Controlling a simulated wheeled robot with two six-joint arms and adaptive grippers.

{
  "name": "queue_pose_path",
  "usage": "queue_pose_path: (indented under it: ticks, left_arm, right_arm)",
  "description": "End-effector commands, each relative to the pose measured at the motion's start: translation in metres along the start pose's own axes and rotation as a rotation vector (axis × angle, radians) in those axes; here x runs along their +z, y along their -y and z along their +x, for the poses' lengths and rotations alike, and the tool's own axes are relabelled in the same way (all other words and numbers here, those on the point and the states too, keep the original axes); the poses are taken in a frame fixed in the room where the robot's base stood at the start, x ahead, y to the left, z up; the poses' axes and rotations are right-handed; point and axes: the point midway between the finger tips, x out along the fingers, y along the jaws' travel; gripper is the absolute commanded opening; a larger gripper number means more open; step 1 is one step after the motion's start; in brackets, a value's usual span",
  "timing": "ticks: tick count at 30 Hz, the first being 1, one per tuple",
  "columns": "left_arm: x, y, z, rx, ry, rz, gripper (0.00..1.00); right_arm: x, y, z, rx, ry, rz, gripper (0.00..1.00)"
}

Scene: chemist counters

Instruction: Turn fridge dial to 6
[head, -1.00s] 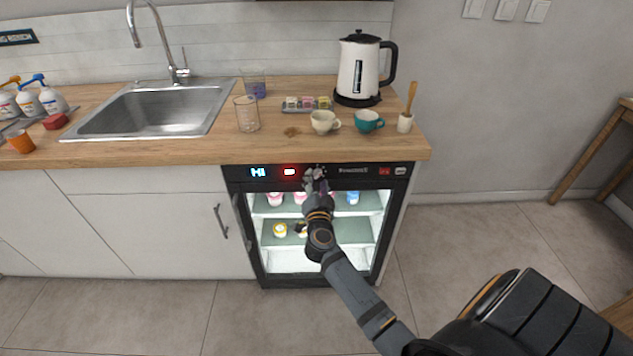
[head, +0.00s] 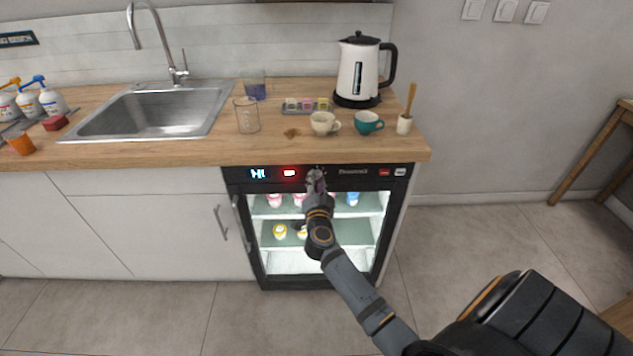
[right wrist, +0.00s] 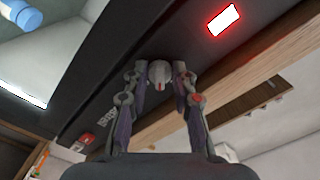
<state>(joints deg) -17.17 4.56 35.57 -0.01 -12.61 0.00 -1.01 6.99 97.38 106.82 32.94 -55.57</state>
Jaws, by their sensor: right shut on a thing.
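The small fridge (head: 262,262) stands under the counter, with a dark control strip along its top. In the head view my right gripper (head: 315,178) is at the strip and covers the dial. In the right wrist view the dial (right wrist: 160,74) is a round grey knob with a small red mark, between the two fingertips of my right gripper (right wrist: 162,92). The gripper is shut on the dial. The display (head: 258,173) left of it glows blue and seems to read "HI". A red-lit indicator (head: 290,173) sits between display and dial. My left gripper is not in view.
The wooden counter (head: 190,150) overhangs just above the strip. A cream cup (head: 322,123), a teal cup (head: 366,123), a glass beaker (head: 247,115) and a kettle (head: 358,75) stand on it. The floor before the fridge is open.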

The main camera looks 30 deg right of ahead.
Motion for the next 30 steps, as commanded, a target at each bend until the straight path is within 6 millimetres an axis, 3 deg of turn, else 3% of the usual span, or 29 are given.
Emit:
queue_pose_path:
  ticks: [15,30]
  left_arm:
    - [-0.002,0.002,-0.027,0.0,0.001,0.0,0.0]
    - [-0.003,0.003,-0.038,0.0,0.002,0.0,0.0]
  right_arm:
    - [-0.001,0.003,-0.001,0.002,0.002,0.341,0.0]
    - [-0.001,0.003,0.0,0.002,0.001,0.682,0.0]
